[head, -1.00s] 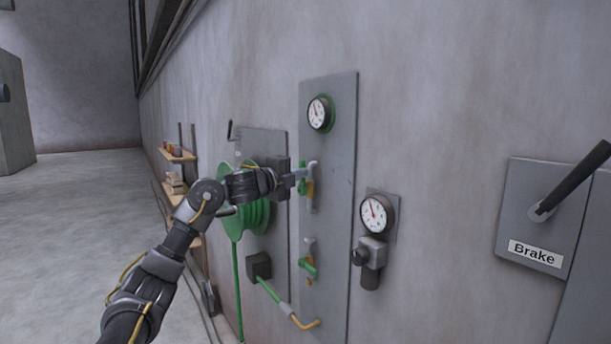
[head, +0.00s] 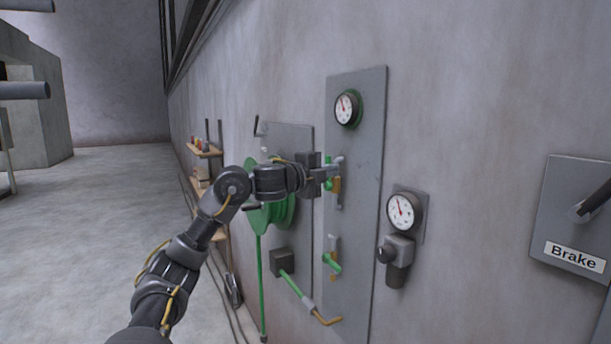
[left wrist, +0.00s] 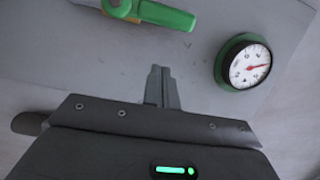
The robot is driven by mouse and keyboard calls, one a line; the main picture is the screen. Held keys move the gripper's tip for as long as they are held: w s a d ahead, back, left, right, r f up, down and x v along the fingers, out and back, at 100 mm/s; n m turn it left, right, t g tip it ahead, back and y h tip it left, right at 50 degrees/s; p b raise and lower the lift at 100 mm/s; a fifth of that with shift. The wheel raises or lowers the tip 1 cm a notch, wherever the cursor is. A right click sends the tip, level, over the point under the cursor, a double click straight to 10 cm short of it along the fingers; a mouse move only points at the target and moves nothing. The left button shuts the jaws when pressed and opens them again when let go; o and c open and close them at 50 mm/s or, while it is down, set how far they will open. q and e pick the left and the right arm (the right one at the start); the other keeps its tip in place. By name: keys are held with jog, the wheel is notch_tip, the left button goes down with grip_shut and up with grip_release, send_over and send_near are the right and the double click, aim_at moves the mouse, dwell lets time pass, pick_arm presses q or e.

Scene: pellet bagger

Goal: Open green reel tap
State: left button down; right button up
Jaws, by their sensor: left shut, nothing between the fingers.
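My left gripper (head: 335,168) reaches the tall grey panel at the upper tap (head: 336,186), which has a brass body and a green handle. The left wrist view shows its fingers (left wrist: 161,72) shut with nothing between them. In that view the green handle (left wrist: 165,15) lies beyond the fingertips, apart from them in the picture. I cannot tell whether the gripper touches the tap. A lower tap (head: 332,262) with a green handle sits on the same panel. The green hose reel (head: 277,212) is partly hidden behind my left arm. My right gripper is out of view.
A green-rimmed gauge (head: 347,108) is above the upper tap; it also shows in the left wrist view (left wrist: 243,62). A second gauge (head: 404,211) with a regulator is to the right. A hose wand (head: 300,290) sticks out below. A brake lever plate (head: 575,225) is far right.

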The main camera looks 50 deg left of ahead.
pick_arm(q)
jog(key=s+b, duration=0.3)
jog(key=s, duration=0.5)
jog(key=shift+s+d, duration=0.2)
jog(key=shift+s, duration=0.05)
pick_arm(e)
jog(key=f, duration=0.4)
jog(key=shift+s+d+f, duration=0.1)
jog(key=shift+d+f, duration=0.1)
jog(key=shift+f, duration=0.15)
pick_arm(q)
jog(key=shift+a, duration=0.1)
